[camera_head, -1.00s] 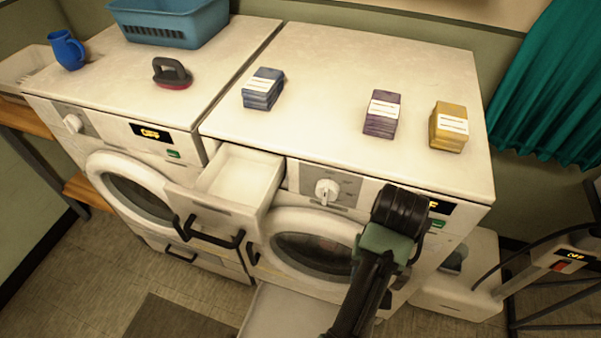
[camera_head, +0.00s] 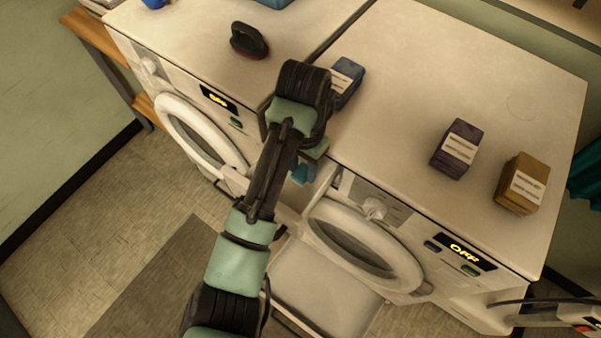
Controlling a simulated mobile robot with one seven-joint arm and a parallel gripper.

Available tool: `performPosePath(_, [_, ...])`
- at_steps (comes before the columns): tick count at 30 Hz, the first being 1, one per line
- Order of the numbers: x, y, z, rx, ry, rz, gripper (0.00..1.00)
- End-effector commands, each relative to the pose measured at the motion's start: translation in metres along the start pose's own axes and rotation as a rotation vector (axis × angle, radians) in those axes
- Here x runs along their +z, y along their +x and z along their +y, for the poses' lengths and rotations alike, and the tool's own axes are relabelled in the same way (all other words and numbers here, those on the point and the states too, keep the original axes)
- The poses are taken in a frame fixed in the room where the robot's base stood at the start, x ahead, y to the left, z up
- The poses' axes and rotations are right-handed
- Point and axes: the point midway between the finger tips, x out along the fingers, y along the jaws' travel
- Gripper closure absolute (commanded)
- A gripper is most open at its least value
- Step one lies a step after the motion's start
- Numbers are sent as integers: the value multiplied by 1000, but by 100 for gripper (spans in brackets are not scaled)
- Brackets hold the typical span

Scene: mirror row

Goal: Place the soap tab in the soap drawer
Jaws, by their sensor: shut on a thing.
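My gripper (camera_head: 309,160) points down over the area of the soap drawer, mostly hidden behind my own wrist and forearm. It is shut on a small blue piece, which looks like the soap tab (camera_head: 300,174); only part of it shows below the wrist. The white soap drawer (camera_head: 321,188) of the right washer is largely covered by my arm. A bit of its right side shows beside the blue piece. I cannot tell whether the piece is inside the drawer or above it.
On the right washer's top (camera_head: 420,80) stand a blue stack (camera_head: 345,82) close to my wrist, a purple stack (camera_head: 458,150) and a yellow stack (camera_head: 521,184). The right washer's round door (camera_head: 362,248) is below.

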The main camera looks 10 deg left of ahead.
Motion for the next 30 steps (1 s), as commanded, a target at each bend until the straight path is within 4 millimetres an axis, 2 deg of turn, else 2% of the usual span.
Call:
performPosePath(14, [1,58,0,-1,0,-2,100])
performPosePath(25, [0,64,0,-1,0,1,100])
performPosePath(26, [0,64,0,-2,0,1,58])
performPosePath(27, [0,63,0,-2,0,1,51])
performPosePath(30, [0,63,0,-2,0,1,49])
